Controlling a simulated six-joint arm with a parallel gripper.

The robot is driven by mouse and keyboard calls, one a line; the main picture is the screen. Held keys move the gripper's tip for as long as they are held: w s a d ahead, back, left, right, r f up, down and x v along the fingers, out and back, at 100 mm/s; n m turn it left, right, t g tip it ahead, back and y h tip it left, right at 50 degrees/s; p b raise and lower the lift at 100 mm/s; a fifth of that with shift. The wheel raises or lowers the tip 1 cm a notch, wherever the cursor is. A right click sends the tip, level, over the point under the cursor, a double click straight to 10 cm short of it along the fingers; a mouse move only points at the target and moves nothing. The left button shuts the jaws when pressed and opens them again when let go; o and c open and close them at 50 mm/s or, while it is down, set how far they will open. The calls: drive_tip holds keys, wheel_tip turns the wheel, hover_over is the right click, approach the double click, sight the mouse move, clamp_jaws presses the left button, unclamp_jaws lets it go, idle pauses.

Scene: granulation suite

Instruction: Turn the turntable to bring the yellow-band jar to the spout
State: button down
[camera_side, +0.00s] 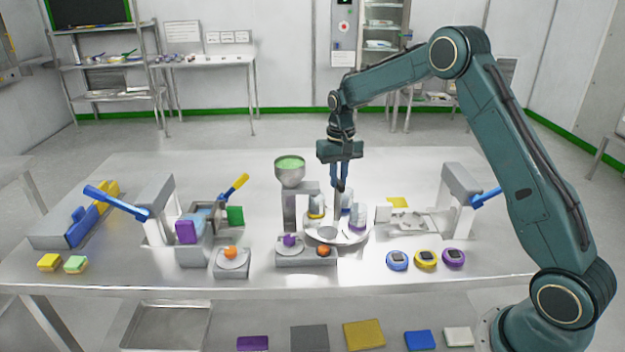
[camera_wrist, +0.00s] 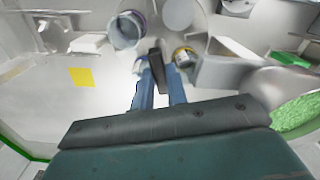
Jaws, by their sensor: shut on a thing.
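The round turntable (camera_side: 350,238) stands at mid-table with clear jars on it. The yellow-band jar (camera_side: 316,208) is at its left, close beside the spout stand (camera_side: 290,205); in the wrist view the jar (camera_wrist: 184,57) is just right of the fingertips. Another clear jar (camera_side: 357,214) stands at the right, and a purple-band jar (camera_wrist: 128,30) shows in the wrist view. A hopper with green granules (camera_side: 290,168) tops the stand. My gripper (camera_side: 339,188) points down, shut on an upright grey post (camera_wrist: 157,72) over the turntable. Whether the yellow-band jar is exactly under the spout is unclear.
A low block with a purple piece and an orange ball (camera_side: 305,257) stands in front of the turntable. Blue, yellow and purple round devices (camera_side: 425,259) lie front right. A blue-levered press (camera_side: 462,195) stands at right, another (camera_side: 157,208) at left.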

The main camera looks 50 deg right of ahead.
drive_tip(key=shift+r+n, duration=0.1)
drive_tip(key=shift+n, duration=2.7)
drive_tip(key=c, duration=1.4)
unclamp_jaws()
wheel_tip(320, 180, up, 14)
drive_tip(key=shift+s, duration=0.1)
